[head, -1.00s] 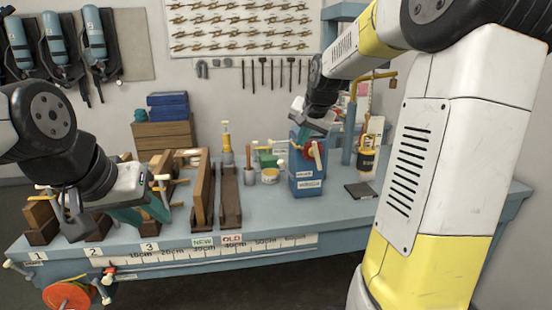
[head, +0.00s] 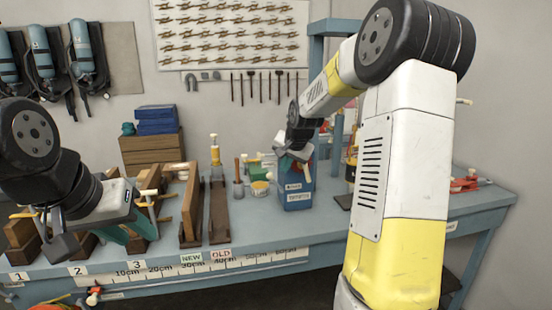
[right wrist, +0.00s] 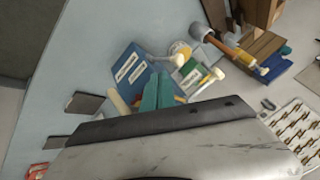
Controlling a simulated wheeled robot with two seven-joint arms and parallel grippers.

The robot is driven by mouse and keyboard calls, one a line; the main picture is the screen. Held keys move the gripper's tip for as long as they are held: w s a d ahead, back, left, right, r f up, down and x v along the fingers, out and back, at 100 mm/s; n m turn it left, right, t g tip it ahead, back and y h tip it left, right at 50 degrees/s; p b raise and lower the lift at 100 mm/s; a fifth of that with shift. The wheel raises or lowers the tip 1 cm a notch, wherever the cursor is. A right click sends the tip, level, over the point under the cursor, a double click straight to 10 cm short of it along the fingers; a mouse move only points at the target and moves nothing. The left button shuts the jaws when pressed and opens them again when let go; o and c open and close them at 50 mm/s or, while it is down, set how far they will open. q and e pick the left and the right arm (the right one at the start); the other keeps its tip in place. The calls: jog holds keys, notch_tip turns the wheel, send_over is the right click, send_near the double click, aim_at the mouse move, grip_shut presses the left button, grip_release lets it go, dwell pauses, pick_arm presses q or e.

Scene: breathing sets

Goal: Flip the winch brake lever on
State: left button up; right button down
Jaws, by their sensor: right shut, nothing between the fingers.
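A blue labelled box (head: 298,195) stands on the bench in the head view, and its labelled face (right wrist: 128,68) shows in the right wrist view. A pale rod-like handle (right wrist: 119,102), perhaps the brake lever, shows beside it; its on or off position cannot be told. My right gripper (head: 300,153) is at the top of the blue box. Its teal fingers (right wrist: 157,90) are shut and empty, close to the pale handle; contact cannot be told. My left gripper (head: 128,222) is over the wooden blocks at the left; its finger gap is unclear.
A red tool (head: 466,184) lies at the bench's right end. My right arm hides part of the bench.

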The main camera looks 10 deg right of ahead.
aim_at(275, 182)
jog(key=w+f, duration=0.1)
jog(key=w+a+f, duration=0.2)
jog(key=w, duration=0.1)
jog(key=shift+a, duration=0.25)
